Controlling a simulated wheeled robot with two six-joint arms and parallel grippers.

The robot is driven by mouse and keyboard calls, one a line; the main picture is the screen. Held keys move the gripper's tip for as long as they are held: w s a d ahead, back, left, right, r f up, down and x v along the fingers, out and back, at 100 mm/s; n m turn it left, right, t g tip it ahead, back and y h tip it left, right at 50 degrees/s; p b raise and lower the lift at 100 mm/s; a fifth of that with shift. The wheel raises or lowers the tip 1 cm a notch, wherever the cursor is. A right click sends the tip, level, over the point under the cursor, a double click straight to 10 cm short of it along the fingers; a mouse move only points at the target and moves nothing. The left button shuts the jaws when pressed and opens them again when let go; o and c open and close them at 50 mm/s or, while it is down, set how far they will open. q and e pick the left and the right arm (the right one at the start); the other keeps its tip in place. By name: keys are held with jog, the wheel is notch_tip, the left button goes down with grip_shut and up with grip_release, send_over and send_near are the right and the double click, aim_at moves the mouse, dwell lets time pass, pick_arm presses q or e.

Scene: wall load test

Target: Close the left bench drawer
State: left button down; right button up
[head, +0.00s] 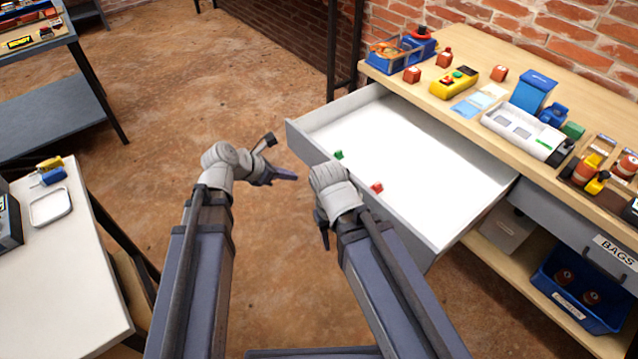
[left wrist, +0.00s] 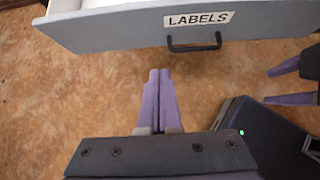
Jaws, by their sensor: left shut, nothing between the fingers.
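The left bench drawer (head: 420,150) stands pulled far out of the wooden bench, its white inside showing. In the left wrist view, its grey front (left wrist: 110,30) bears a LABELS tag (left wrist: 199,19) and a black bar handle (left wrist: 195,43). My left gripper (head: 284,175) is in front of the drawer, apart from it. In the left wrist view its fingers (left wrist: 160,75) are shut and empty, pointing toward the front, a little left of the handle. My right gripper (left wrist: 289,82) is open and empty at the right; the head view mostly hides it behind its wrist.
A small green piece (head: 339,155) and a red piece (head: 376,187) are in the drawer near its front. The bench top (head: 450,60) holds tools and boxes. A BAGS drawer (head: 590,245) is at right. A white table (head: 60,270) stands at left; floor between is clear.

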pick_arm(q)
jog(key=w+d+r+b+x, duration=0.1)
jog(key=r+b+x, duration=0.1)
jog(key=b+x, duration=0.5)
jog(key=shift+d+r+x, duration=0.25)
jog(key=shift+x, duration=2.9)
jog(key=shift+w, duration=0.1)
